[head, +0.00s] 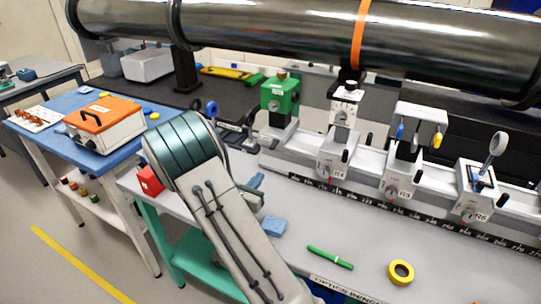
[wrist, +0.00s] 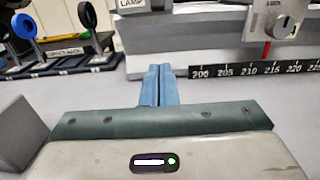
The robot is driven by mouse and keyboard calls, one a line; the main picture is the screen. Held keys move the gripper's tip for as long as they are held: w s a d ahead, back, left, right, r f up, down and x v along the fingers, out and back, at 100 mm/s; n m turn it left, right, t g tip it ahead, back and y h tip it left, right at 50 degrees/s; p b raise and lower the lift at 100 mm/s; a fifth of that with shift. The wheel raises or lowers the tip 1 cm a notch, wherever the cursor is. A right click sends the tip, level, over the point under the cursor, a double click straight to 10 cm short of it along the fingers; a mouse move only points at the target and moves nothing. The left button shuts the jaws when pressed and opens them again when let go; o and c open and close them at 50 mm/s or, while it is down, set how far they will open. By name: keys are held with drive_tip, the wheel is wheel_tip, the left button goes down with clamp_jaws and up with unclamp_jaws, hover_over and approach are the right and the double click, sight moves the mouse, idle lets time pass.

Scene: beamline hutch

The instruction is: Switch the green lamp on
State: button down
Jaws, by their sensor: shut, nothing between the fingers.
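The green lamp (head: 288,97) is a green box with a brownish knob on top and a round feature on its front. It stands on a pale mount at the left end of the optics rail in the head view. In the wrist view only a mount with a partly cut-off "LAMP" label (wrist: 131,4) shows at the top edge; the green housing is out of frame. My gripper (wrist: 160,72) has blue fingers that are shut together and empty. In the head view my gripper (head: 258,179) is low in front of the rail's left end, apart from the lamp, partly hidden by my arm.
The rail (head: 310,166) carries several other mounts with knobs to the right. A large dark pipe (head: 270,28) crosses above. A green pen (head: 330,258), yellow tape roll (head: 390,272), blue block (head: 274,226) and red block (head: 150,181) lie on the bench.

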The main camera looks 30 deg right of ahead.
sight(277, 153)
drive_tip(key=shift+d, duration=0.1)
drive_tip(key=p+x, duration=0.1)
drive_tip(key=x, duration=0.4)
drive_tip(key=p+x, duration=0.1)
drive_tip(key=x, duration=0.4)
drive_tip(key=shift+w+r, duration=0.1)
drive_tip(key=shift+r, duration=0.15)
drive_tip(key=r, duration=0.1)
drive_tip(key=r+p, duration=0.1)
drive_tip(key=s+a+r, duration=0.1)
drive_tip(key=shift+a+r, duration=0.1)
drive_tip(key=shift+r, duration=0.05)
drive_tip(key=shift+a+p, duration=0.1)
drive_tip(key=shift+p, duration=0.2)
